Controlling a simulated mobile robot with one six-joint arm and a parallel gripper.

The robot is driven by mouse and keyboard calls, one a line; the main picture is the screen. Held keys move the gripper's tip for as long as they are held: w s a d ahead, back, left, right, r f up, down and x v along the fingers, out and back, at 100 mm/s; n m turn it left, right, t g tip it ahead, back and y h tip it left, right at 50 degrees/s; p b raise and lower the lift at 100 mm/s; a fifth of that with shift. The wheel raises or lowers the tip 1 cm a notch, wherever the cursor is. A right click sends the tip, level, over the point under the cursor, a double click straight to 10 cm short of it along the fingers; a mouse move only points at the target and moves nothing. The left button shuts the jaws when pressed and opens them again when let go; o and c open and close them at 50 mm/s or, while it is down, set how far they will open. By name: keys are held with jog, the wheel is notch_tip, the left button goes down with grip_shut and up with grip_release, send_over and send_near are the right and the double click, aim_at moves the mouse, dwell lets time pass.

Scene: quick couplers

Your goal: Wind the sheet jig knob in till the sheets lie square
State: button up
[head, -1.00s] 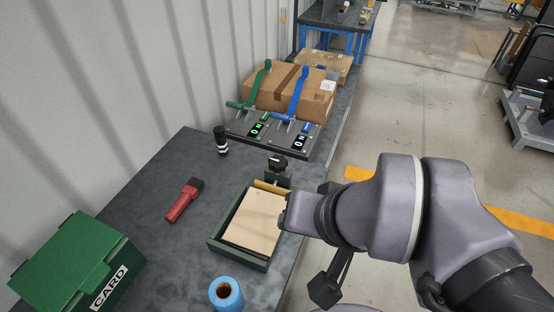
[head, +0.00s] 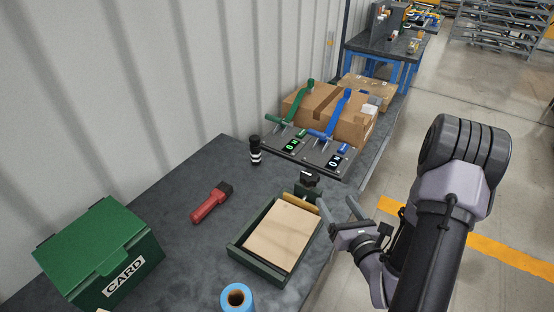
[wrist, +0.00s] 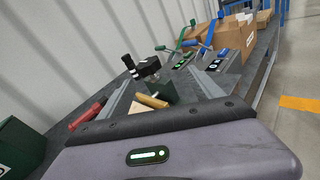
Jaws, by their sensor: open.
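The sheet jig (head: 240,255) is a dark green tray on the grey bench, with pale tan sheets (head: 282,235) lying in it. A wooden bar (head: 296,196) lies along its far end; it also shows in the wrist view (wrist: 152,101). The black knob (head: 310,179) stands at the jig's far end, beyond the bar; the wrist view shows it between my fingers (wrist: 147,68), further off. My gripper (head: 338,205) is open and empty, to the right of the jig's far end and apart from the knob. I cannot tell how square the sheets lie.
Behind are green and blue levers (head: 318,150) and cardboard boxes (head: 350,120).

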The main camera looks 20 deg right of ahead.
aim_at(306, 170)
jog(key=w+n+b, duration=0.1)
jog(key=w+b, duration=0.1)
jog(key=w, duration=0.3)
jog(key=w+a+n+b, duration=0.1)
jog(key=w+b, duration=0.1)
jog(key=w, duration=0.3)
jog(key=w+a+n+t+b, duration=0.1)
jog(key=w+b, duration=0.1)
jog(key=w, duration=0.4)
jog(key=shift+a+f+y+b, duration=0.15)
jog(key=shift+f+y+b, duration=0.1)
jog(key=shift+y+b, duration=0.15)
jog(key=c, duration=1.4)
jog(key=shift+o, duration=0.2)
jog(key=shift+h, duration=0.3)
